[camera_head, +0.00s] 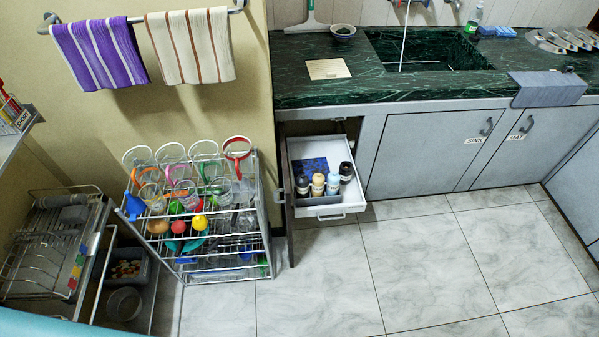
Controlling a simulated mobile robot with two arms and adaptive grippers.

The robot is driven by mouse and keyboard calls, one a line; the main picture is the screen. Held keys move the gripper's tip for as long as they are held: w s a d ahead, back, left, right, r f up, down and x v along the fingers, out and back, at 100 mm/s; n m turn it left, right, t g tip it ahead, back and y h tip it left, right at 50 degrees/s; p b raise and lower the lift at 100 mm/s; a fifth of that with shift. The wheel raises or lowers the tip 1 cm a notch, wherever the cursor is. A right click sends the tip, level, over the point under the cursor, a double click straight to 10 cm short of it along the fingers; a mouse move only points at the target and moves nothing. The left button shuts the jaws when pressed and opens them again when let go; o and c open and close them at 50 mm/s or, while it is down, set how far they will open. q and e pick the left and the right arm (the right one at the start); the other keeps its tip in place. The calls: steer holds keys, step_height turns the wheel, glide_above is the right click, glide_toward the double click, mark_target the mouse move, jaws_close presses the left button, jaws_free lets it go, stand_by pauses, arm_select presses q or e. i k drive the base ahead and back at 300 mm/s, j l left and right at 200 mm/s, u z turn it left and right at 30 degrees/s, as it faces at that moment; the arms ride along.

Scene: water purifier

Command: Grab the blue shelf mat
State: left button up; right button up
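A dark blue patterned mat (311,166) lies inside the open white drawer (331,214) under the counter. It is the likeliest blue shelf mat, but I cannot be sure. Several small bottles (318,184) stand at the front of the drawer and hide part of the mat. A grey-blue mat (548,89) also hangs over the counter's front edge at the right. Neither of my grippers is in view.
A wire rack (262,230) of cups and utensils stands just left of the drawer. Shut cabinet doors labelled "SINK" (425,150) and "MAT" (540,150) are to its right. The tiled floor (430,270) in front is clear.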

mark_target(309, 167)
steer(key=i+l+u, duration=0.1)
steer(key=u, duration=0.35)
steer(key=l+u, duration=0.25)
steer(key=u, duration=0.15)
steer(key=i+l+u, duration=0.1)
steer(key=l+u, duration=0.15)
steer(key=u, duration=0.2)
steer(key=l+u, duration=0.1)
steer(key=l, duration=0.4)
steer(key=l+u, duration=0.15)
steer(key=l, duration=0.35)
steer(key=l+u, duration=0.1)
steer(key=l, duration=0.4)
steer(key=l+u, duration=0.15)
steer(key=l, duration=0.35)
steer(key=k+l+u, duration=0.1)
steer(key=l, duration=0.35)
steer(key=k+l+u, duration=0.15)
steer(key=l, duration=0.35)
steer(key=k+l+u, duration=0.1)
steer(key=l, duration=0.35)
steer(key=k+l, duration=0.1)
steer(key=l, duration=0.3)
steer(key=k+l, duration=0.1)
steer(key=l, duration=0.3)
steer(key=k+l, duration=0.1)
steer(key=l, duration=0.35)
